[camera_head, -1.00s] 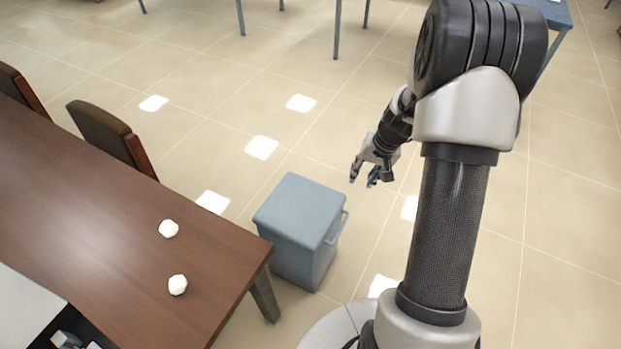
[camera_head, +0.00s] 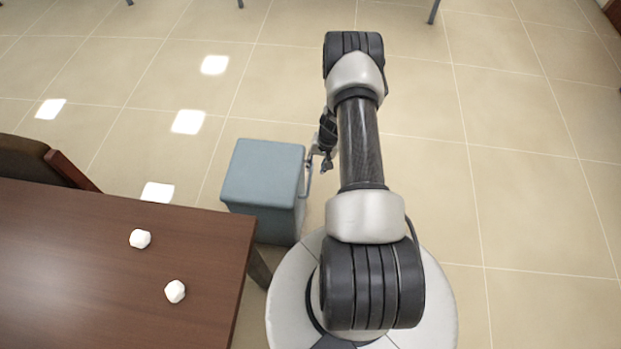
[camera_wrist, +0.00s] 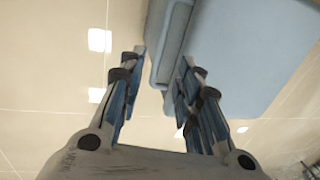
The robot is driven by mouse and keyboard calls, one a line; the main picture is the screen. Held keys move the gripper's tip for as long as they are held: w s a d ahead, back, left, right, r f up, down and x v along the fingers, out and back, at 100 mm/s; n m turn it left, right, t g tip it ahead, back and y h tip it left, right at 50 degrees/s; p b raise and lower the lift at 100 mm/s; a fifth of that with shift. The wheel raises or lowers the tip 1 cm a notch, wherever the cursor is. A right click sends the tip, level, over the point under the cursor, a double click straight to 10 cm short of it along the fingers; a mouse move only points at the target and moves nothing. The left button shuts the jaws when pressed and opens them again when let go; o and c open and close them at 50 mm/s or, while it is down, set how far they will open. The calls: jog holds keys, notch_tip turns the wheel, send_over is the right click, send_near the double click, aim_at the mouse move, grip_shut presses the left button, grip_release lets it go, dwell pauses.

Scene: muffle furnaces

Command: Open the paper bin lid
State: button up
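The paper bin (camera_head: 264,175) is a blue-grey box with its lid closed, standing on the floor beside the table. Its handle (camera_head: 308,183) is on the right side, and my gripper (camera_head: 317,163) is close to it. In the wrist view, the bin lid (camera_wrist: 245,50) fills the upper right. The bin's handle (camera_wrist: 172,45) reaches down between the spread fingers of my gripper (camera_wrist: 163,60). The fingers are open. I cannot tell whether either finger touches the handle. My arm hides some of the floor to the right of the bin.
A brown table (camera_head: 90,290) stands at the left, its corner close to the bin. Two crumpled white paper balls (camera_head: 140,238) (camera_head: 175,291) lie on it. A chair (camera_head: 45,162) stands behind the table. The tiled floor is free to the right.

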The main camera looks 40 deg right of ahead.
aim_at(310, 179)
jog(key=f+b, duration=0.1)
jog(key=f, duration=0.2)
jog(key=w+a+f+b, duration=0.1)
jog(key=f, duration=0.2)
jog(key=f+b, duration=0.1)
jog(key=f, duration=0.2)
jog(key=shift+w+a+f, duration=0.2)
jog(key=shift+w+f, duration=0.1)
jog(key=shift+f, duration=0.1)
grip_shut()
